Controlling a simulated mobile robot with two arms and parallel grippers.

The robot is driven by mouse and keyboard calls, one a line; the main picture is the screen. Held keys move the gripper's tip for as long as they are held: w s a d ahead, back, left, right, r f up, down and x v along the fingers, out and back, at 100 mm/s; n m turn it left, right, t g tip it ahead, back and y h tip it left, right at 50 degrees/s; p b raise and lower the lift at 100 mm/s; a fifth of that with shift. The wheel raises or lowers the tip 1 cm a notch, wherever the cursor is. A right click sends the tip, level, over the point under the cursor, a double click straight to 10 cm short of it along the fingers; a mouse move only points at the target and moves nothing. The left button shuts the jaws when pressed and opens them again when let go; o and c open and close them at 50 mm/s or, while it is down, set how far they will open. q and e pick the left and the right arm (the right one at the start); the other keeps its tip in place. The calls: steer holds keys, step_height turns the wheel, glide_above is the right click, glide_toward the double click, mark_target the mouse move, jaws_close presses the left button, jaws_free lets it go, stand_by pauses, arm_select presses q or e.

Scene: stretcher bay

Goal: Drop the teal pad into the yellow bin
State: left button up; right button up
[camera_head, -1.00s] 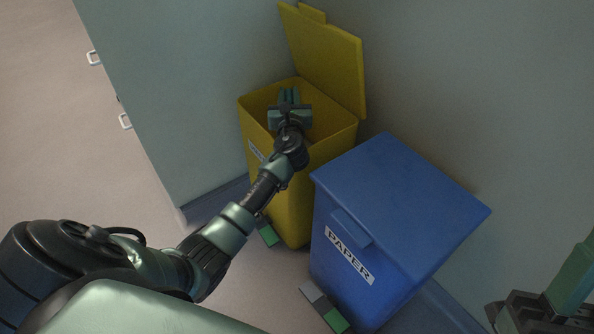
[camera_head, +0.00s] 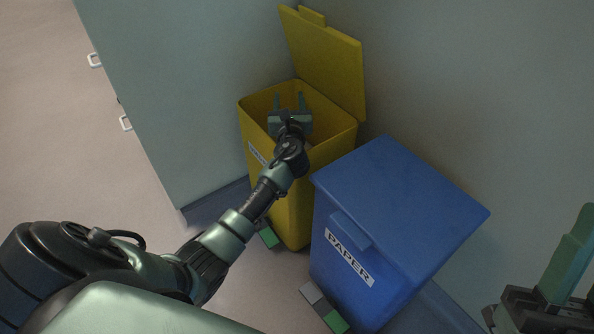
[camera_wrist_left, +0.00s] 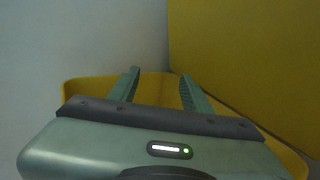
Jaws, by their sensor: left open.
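The yellow bin (camera_head: 295,205) stands against the wall with its lid (camera_head: 328,60) raised. My left gripper (camera_head: 289,97) is at the bin's mouth, its two fingers apart and nothing seen between them. The left wrist view shows the same open gripper (camera_wrist_left: 160,76), with the yellow bin's rim (camera_wrist_left: 75,92) around it and the raised lid (camera_wrist_left: 255,60) at the right. The teal pad cannot be made out in either view; the deeper inside of the bin is hidden. My right gripper (camera_head: 568,262) shows only in part at the lower right, and its opening cannot be judged.
A blue bin marked PAPER (camera_head: 400,215) with a closed lid stands right beside the yellow one. Green pedals (camera_head: 268,237) show low at the bins' fronts. A pale cabinet (camera_head: 180,110) with white handles is at the left. Open floor (camera_head: 60,150) lies further left.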

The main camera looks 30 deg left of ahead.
arm_select(q)
steer(key=p+v, duration=0.2)
steer(key=v, duration=0.4)
steer(key=shift+s+d, duration=0.2)
steer(key=shift+s, duration=0.1)
arm_select(e)
steer(key=w+a+f+g+h, duration=0.1)
steer(key=w+f+g+h, duration=0.1)
steer(key=w+f+g, duration=0.4)
steer(key=shift+w+f, duration=0.45)
steer(key=shift+w, duration=0.4)
